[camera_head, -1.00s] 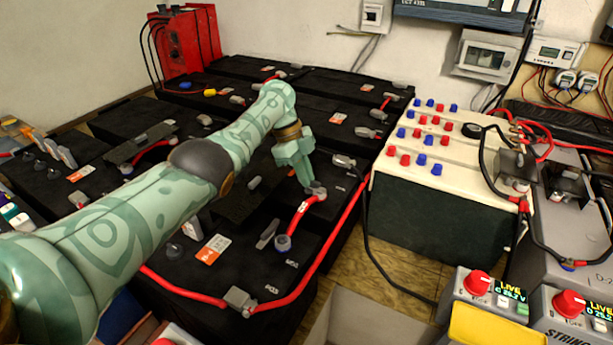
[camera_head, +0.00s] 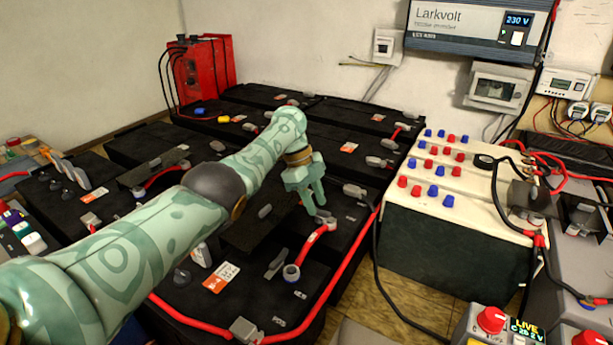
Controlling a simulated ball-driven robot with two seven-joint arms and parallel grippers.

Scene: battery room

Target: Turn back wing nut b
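My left gripper (camera_head: 316,208) reaches down from the arm over the black batteries. Its fingertips are at a grey terminal (camera_head: 327,223) at the upper end of a short red cable (camera_head: 311,243). The fingers hide part of this terminal. A wing nut there is too small to make out, and no label b is readable. I cannot tell whether the fingers are open or shut on something. The short cable's lower end meets a round grey-blue terminal (camera_head: 291,272). My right gripper is not in view.
A long red cable (camera_head: 338,287) runs along the black battery's right edge. A cream-topped battery (camera_head: 470,225) with red and blue caps stands to the right, a black cable beside it. A red box (camera_head: 203,75) stands at the back. A live-display control box (camera_head: 497,322) is at the lower right.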

